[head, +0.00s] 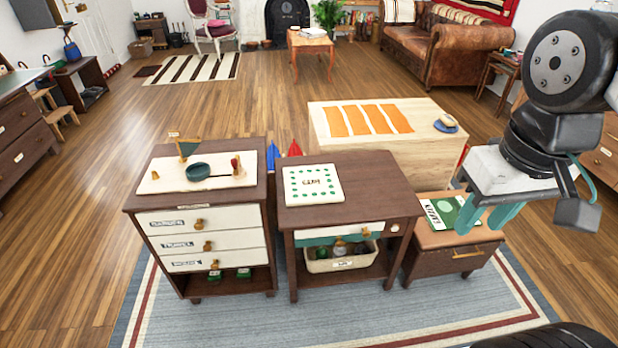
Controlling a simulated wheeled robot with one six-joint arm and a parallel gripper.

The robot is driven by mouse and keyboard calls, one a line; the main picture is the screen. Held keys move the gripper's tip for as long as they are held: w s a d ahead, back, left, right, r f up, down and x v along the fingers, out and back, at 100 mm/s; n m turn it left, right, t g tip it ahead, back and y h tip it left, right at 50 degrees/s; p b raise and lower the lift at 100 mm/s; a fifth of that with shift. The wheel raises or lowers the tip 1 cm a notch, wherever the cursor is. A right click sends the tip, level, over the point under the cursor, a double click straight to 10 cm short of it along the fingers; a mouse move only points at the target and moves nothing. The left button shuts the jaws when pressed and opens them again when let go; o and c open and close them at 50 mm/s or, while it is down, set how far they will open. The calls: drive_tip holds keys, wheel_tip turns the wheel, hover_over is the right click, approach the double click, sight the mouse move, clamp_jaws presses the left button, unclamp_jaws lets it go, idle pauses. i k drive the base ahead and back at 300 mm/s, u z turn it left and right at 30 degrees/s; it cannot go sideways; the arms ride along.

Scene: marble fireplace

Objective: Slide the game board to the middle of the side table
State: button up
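The game board (313,185), a flat white square with a border of green dots and small dark lettering in its middle, lies flat on the dark brown side table (378,193). It sits toward the table's left and back part, with bare wood to its right and in front. My gripper (483,220) has two teal fingers, which stand apart with nothing seen between them. It is to the right of the side table, above the low cabinet, apart from the board.
A green-and-white flat item (447,212) lies on the low cabinet (428,255) near my fingers. A drawer cabinet (138,203) with a white tray and dark bowl stands left. A pale wooden block table (318,110) stands behind. A bin (340,262) sits beneath the side table's top.

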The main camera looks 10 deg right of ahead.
sight(304, 185)
drive_tip(key=k, duration=0.6)
drive_tip(key=u, duration=0.7)
drive_tip(key=i, duration=2.15)
drive_tip(key=z, duration=0.7)
